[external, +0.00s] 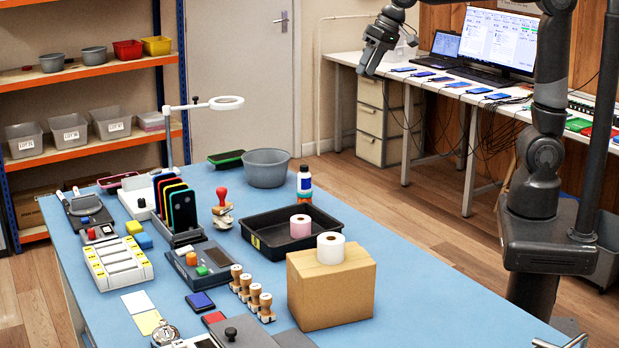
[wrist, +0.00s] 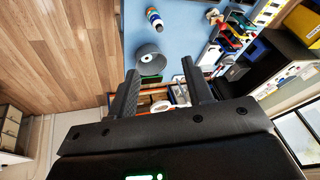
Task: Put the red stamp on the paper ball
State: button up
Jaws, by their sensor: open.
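I cannot pick out a paper ball in either view. My gripper (external: 368,66) is open and empty, raised in the air to the right of and above the table's far end. Its two fingers (wrist: 160,85) are apart in the wrist view.
A grey bowl (external: 267,168), a bottle (external: 304,186), a black tray (external: 263,232) and a cardboard box (external: 330,287) with a white roll (external: 331,248) stand on the table. A phone rack (external: 178,225) is left of the stamp. A magnifier lamp (external: 226,103) rises at the far edge.

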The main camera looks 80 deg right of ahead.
jog(key=s+d+f+n, duration=0.2)
jog(key=s+f, duration=0.2)
jog(key=s, duration=0.8)
jog(key=s+d+f+n, duration=0.2)
jog(key=s+d+f, duration=0.1)
jog(key=s, duration=0.9)
jog(key=shift+d+f+t+h, duration=0.2)
jog(key=shift+f+t+h, duration=0.15)
jog(key=shift+f, duration=0.55)
